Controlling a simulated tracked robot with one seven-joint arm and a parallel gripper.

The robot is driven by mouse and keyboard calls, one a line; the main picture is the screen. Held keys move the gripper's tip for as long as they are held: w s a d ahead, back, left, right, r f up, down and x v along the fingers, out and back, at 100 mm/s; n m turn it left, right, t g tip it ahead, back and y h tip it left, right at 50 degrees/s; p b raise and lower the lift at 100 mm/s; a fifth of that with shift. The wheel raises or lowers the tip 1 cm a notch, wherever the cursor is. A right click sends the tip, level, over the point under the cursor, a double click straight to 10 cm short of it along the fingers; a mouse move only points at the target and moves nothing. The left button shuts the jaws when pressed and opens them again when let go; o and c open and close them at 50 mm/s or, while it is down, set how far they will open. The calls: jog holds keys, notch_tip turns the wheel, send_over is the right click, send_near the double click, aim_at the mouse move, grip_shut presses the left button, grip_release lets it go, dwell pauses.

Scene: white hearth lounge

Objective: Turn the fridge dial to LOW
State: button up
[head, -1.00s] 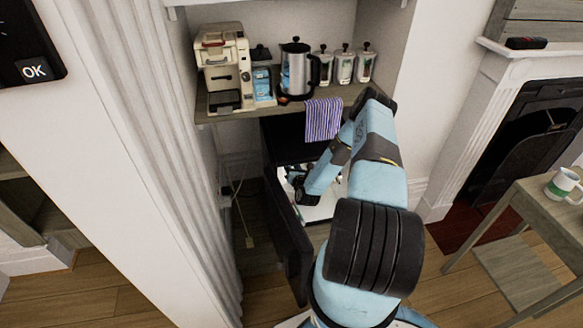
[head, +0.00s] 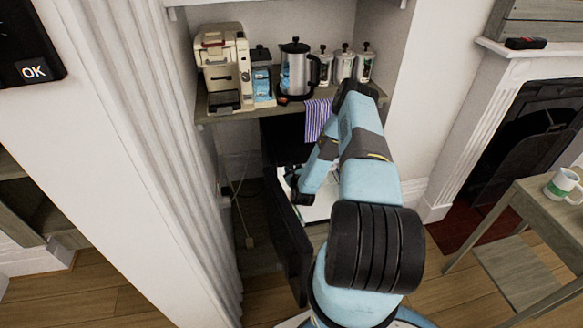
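The small black fridge stands under the shelf with its door (head: 289,235) swung open to the front left. Part of its white interior (head: 320,208) shows beside my arm. My arm reaches over the front and bends down into the open fridge. Its far end, around my gripper (head: 298,188), is at the fridge opening near the inner side of the door. The fingers are too small and dark to make out, so I cannot tell if they are open or shut. The dial is not visible; my arm and the door hide much of the inside.
A shelf (head: 226,116) above holds a coffee machine (head: 223,65), a kettle (head: 296,70) and canisters (head: 343,64). A striped towel (head: 317,118) hangs from its edge. A white fluted pillar (head: 150,130) is close on the left. A table with a mug (head: 563,185) stands right.

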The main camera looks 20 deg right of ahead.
jog(key=shift+s+a+f+n, duration=0.1)
jog(key=shift+a+n, duration=0.05)
jog(key=shift+n, duration=0.45)
jog(key=o, duration=1.1)
jog(key=shift+c, duration=0.2)
jog(key=v, duration=1.3)
jog(key=shift+s, duration=0.35)
jog(key=shift+a, duration=0.15)
